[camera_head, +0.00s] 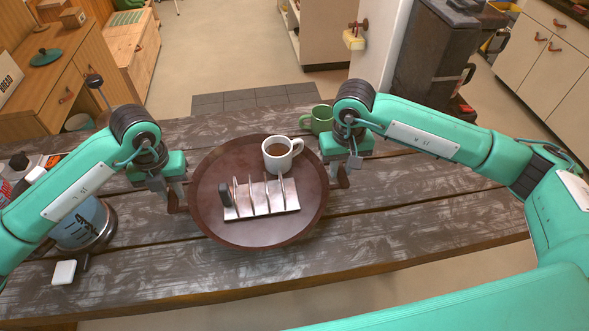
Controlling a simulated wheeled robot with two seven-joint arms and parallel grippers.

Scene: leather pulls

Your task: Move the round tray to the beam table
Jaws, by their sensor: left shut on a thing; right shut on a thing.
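The round tray (215,222) is dark reddish brown and is at the middle of a worn grey plank table (430,215). On it are a white mug (272,163) of brown drink and a metal toast rack (262,209) with a dark piece at its left end. My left gripper (176,203) is shut on the tray's left handle. My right gripper (343,177) is shut on its right handle. I cannot tell whether the tray touches the planks. Which table the task calls the beam table is not clear from this view.
A green mug (320,119) stands behind the tray, close to my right gripper. A glass jug (85,225) and a small white block (64,272) are at the left. The table is clear on the right. Wooden cabinets and open floor lie beyond.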

